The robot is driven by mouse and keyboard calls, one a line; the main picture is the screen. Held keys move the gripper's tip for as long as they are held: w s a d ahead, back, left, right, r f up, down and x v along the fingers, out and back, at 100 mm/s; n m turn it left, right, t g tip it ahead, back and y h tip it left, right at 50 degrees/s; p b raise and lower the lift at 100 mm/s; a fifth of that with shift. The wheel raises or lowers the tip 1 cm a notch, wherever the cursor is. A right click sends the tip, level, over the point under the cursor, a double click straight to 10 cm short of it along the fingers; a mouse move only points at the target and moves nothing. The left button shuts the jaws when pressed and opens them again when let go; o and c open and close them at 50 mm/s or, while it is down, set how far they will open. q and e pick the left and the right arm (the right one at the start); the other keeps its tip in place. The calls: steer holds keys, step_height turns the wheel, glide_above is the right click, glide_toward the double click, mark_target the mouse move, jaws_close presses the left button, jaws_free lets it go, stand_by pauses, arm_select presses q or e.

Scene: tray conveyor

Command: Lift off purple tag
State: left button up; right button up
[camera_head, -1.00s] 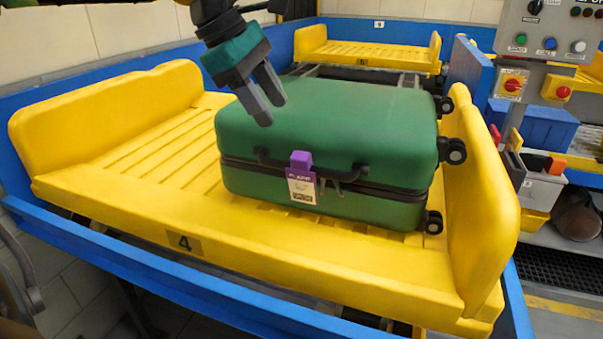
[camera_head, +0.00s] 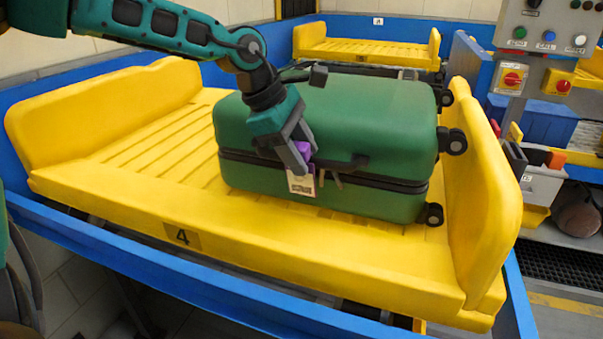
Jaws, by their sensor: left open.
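A green suitcase (camera_head: 370,120) lies on its side on the yellow tray (camera_head: 130,215) marked 4. The purple tag (camera_head: 304,150) hangs at the handle on the suitcase's front face, with its white printed label (camera_head: 301,183) below. My left gripper (camera_head: 303,163) comes in from the left and points down at the tag. Its fingers are open, at the purple top of the tag, and partly hide it. I cannot tell whether they touch it.
The tray's raised yellow end wall (camera_head: 485,200) stands right of the suitcase. Blue conveyor rails (camera_head: 150,277) border the tray. Another yellow tray (camera_head: 365,52) is behind. A control panel (camera_head: 548,38) and shelf bins (camera_head: 542,180) stand at right. The tray's left part is clear.

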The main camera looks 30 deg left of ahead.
arm_select(q)
steer(key=c, duration=0.8)
steer(key=shift+r, duration=0.15)
steer(key=shift+r, duration=0.3)
step_height(320, 180, up, 7)
steer(key=s, duration=0.2)
steer(key=s+a+f, duration=0.1)
steer(key=s+a, duration=0.8)
steer(key=s, duration=0.1)
steer(key=shift+b, duration=0.45)
steer(key=shift+a, duration=0.1)
